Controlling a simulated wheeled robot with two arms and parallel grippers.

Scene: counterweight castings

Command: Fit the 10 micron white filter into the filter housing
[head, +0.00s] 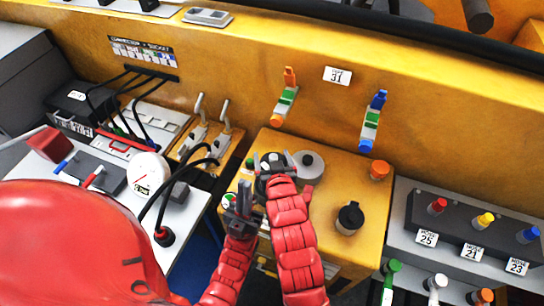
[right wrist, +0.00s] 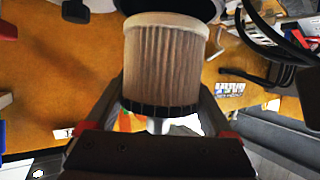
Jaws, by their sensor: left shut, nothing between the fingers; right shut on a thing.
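A pleated cylindrical filter (right wrist: 165,65) with a pale band and a black end ring fills the middle of the right wrist view. It looks beige-brown there, and no micron marking is readable. My right gripper (right wrist: 160,110) is shut on it, with one finger on each side. A dark round part (right wrist: 170,8) lies at the filter's far end; I cannot tell whether they touch. In the head view my right gripper (head: 273,172) is over the yellow box, beside a grey round part with a dark centre (head: 308,166). My left gripper (head: 242,198) is shut and empty, just lower left. I cannot identify the housing surely.
A gauge (head: 149,173) and black cables stand left. A grey panel with coloured knobs (head: 465,222) is right. Levers (head: 195,130) rise behind left.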

